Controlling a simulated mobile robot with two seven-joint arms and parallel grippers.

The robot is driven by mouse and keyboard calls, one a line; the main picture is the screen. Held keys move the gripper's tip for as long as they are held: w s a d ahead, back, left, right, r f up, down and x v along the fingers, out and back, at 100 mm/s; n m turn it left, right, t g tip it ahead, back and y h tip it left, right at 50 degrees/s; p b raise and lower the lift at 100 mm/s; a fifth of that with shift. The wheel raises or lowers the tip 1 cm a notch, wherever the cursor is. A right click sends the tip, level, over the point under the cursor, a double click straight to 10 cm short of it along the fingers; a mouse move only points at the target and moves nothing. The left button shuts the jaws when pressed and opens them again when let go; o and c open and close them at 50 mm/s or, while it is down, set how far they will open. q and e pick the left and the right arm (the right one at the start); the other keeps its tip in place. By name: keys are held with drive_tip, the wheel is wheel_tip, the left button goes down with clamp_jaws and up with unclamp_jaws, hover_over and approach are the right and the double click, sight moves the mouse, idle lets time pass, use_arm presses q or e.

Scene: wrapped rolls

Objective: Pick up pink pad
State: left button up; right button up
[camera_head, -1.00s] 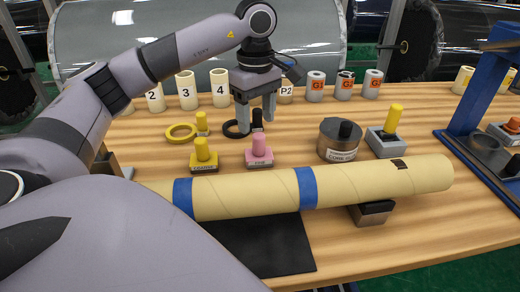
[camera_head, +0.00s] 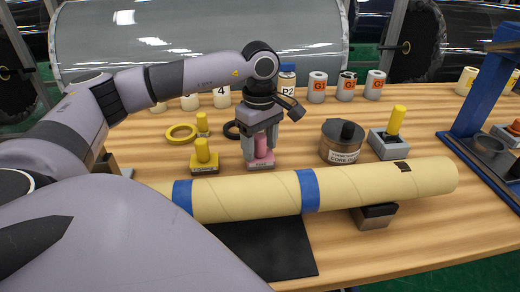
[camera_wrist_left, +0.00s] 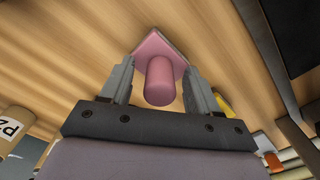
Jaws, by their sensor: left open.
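The pink pad (camera_head: 262,160) stands upright on the wooden table, behind the long tan roll. It has a square base and a round pink handle. My left gripper (camera_head: 259,150) is over it, pointing down, with its fingers on either side of the handle. In the left wrist view the pink pad (camera_wrist_left: 160,78) lies between the two open fingers of my left gripper (camera_wrist_left: 158,85), with a visible gap at the sides. My right gripper is not in view.
The tan roll (camera_head: 250,196) with blue bands lies in front. A yellow pad (camera_head: 204,157) stands to the left, a round metal tin (camera_head: 341,142) to the right. A yellow-handled tool (camera_head: 392,134) and several labelled cylinders (camera_head: 346,87) stand farther off.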

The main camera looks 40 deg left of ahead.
use_arm(q)
clamp_jaws()
drive_tip(key=shift+r, duration=0.15)
wheel_tip(320, 180, up, 10)
drive_tip(key=shift+w+r, duration=0.1)
drive_tip(key=shift+r, duration=0.1)
wheel_tip(320, 180, up, 9)
drive_tip(key=p, duration=0.4)
drive_tip(key=shift+r, duration=0.2)
drive_tip(key=c, duration=0.8)
unclamp_jaws()
drive_tip(key=shift+c, duration=1)
